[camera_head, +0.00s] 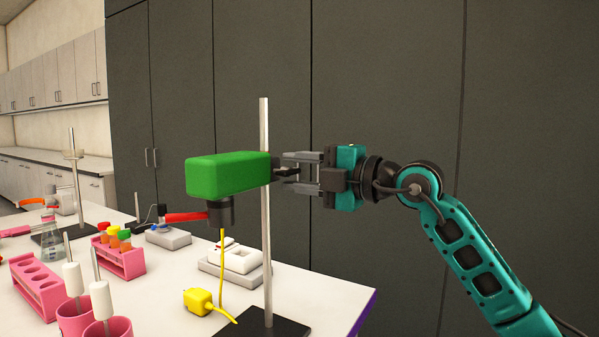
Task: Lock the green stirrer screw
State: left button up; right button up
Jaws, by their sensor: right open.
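The green stirrer (228,176) is a green block held high on a thin metal rod (264,225) that rises from a dark base plate. A dark chuck (221,212) hangs under its front end, with a yellow rod (222,265) below. A small dark clamp part, perhaps the screw, sits at the stirrer's right end by the rod, mostly hidden by the gripper. My right gripper (291,172) comes in from the right at stirrer height. Its grey fingers are apart and point left, around or beside that part; contact cannot be told. My left gripper is out of view.
A yellow plug-like piece (198,301) and a white device (236,262) lie on the table below the stirrer. Pink racks (120,262), pink cups (75,320) and another stand (76,180) are at left. The table ends at a purple edge (366,309). Dark cabinets (390,70) stand behind.

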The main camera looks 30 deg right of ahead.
pick_arm(q)
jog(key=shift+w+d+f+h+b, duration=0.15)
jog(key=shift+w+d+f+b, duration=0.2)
jog(key=shift+b, duration=0.6)
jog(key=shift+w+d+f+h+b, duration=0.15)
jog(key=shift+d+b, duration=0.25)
jog(key=shift+b, duration=0.5)
pick_arm(e)
jog(key=v, duration=1.3)
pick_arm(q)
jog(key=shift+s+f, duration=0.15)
pick_arm(e)
jog(key=shift+w, duration=0.1)
